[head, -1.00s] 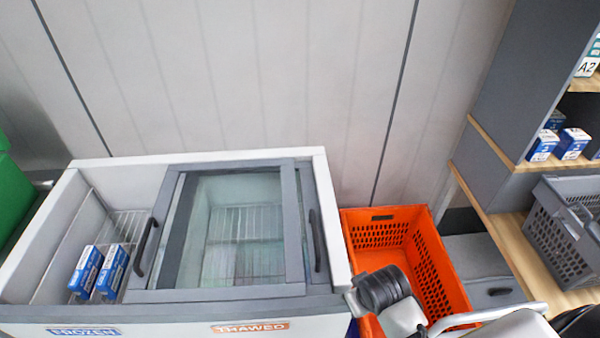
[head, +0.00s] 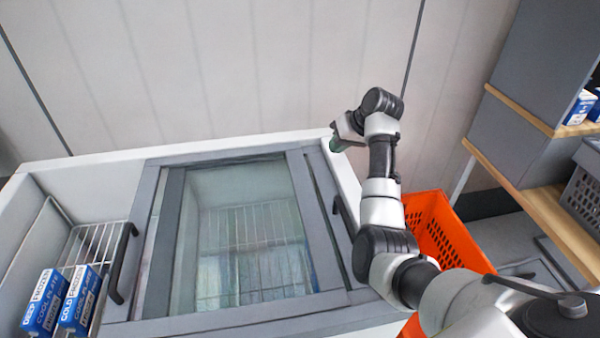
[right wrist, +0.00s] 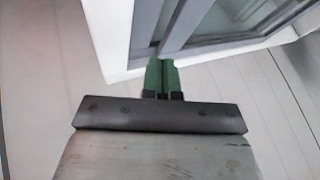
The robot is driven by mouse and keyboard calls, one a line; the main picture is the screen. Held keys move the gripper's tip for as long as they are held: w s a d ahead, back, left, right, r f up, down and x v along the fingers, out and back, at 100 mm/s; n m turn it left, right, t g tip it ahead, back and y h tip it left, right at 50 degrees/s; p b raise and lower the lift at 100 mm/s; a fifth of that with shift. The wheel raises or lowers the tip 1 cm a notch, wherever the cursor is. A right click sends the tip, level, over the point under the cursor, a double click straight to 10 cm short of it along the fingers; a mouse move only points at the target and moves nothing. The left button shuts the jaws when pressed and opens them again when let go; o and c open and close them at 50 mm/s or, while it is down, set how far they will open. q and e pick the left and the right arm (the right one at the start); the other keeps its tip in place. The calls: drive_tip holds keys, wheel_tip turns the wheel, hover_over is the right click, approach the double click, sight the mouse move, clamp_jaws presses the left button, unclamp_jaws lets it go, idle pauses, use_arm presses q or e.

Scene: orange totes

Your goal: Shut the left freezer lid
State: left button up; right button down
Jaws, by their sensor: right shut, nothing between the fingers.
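The chest freezer (head: 90,166) fills the lower left of the head view. Its left part stands uncovered, with a wire basket inside. A sliding glass lid with a black handle (head: 121,262) lies over the right part, and a second handle (head: 343,216) shows near the right end; the two lids appear stacked there. My right gripper (head: 336,143) is by the freezer's back right corner, shut and empty. In the right wrist view its green fingers (right wrist: 160,76) are together close to the freezer's white rim (right wrist: 112,40). I cannot tell if they touch it. My left gripper is out of view.
Two blue and white boxes (head: 42,302) (head: 78,298) stand in the freezer's open left part. An orange tote (head: 445,232) stands right of the freezer, partly behind my right arm. A shelf with a wooden edge (head: 530,205) and a grey basket (head: 585,190) is at the right.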

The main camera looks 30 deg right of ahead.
sight(313, 168)
drive_tip(key=shift+w+d+f, duration=0.1)
drive_tip(key=shift+w, duration=0.15)
drive_tip(key=shift+x, duration=0.95)
drive_tip(key=x, duration=0.6)
drive_tip(key=shift+w+a+f+b, duration=0.15)
drive_tip(key=shift+w+a+b, duration=0.15)
drive_tip(key=shift+b, duration=0.05)
drive_tip(key=shift+w+a+f, duration=0.2)
drive_tip(key=shift+f, duration=0.15)
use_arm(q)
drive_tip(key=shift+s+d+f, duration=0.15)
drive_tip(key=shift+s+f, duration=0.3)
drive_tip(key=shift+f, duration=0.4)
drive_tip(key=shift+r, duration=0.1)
use_arm(e)
drive_tip(key=shift+a, duration=0.1)
